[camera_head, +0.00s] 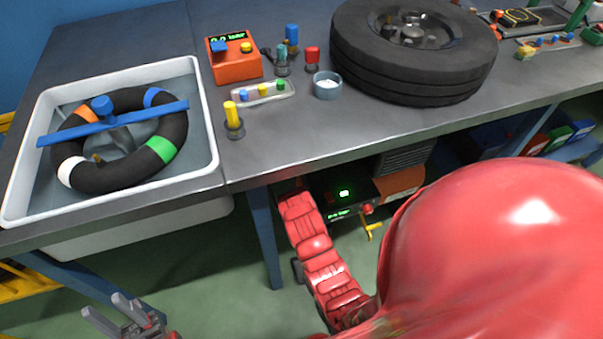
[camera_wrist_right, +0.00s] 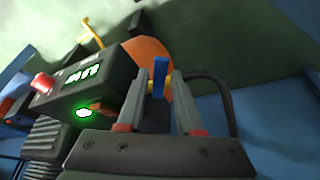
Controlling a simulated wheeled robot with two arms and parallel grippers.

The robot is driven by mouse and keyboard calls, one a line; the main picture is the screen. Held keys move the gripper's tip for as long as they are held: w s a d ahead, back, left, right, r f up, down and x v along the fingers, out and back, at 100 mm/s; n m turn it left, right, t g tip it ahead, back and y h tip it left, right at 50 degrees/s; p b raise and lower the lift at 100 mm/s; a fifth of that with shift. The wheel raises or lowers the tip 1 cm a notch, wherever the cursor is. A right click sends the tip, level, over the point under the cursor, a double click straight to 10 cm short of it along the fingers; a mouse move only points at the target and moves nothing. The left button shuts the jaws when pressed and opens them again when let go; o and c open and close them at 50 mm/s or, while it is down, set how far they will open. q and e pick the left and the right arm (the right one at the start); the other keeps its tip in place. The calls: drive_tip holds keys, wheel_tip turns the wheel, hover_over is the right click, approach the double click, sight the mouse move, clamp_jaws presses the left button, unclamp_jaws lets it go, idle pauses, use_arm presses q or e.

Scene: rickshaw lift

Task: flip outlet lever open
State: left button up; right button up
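A dark unit (camera_head: 342,192) with green displays stands under the bench. It has a red knob (camera_head: 367,208) and a yellow crank-like handle (camera_head: 372,230). In the right wrist view the unit (camera_wrist_right: 120,78) fills the left side, with its display lit. A small blue lever (camera_wrist_right: 159,76) stands upright between the two fingers of my right gripper (camera_wrist_right: 160,85), which look open and apart from it. I cannot tell if either finger touches it. My right gripper is hidden in the head view. My left gripper (camera_head: 102,305) is open and empty at the lower left.
The bench (camera_head: 290,130) carries a sink (camera_head: 207,125) with a ring and blue bar (camera_head: 115,122), an orange meter (camera_head: 235,62), a small cup (camera_head: 327,85) and a tyre (camera_head: 412,60). A bench leg (camera_head: 264,235) stands left of the unit. A dark hose (camera_wrist_right: 222,95) curves beside the right fingers.

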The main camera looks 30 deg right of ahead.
drive_tip(key=v, duration=0.7)
drive_tip(key=shift+r+p, duration=0.2)
drive_tip(key=shift+p, duration=0.1)
drive_tip(key=shift+s+a, duration=0.1)
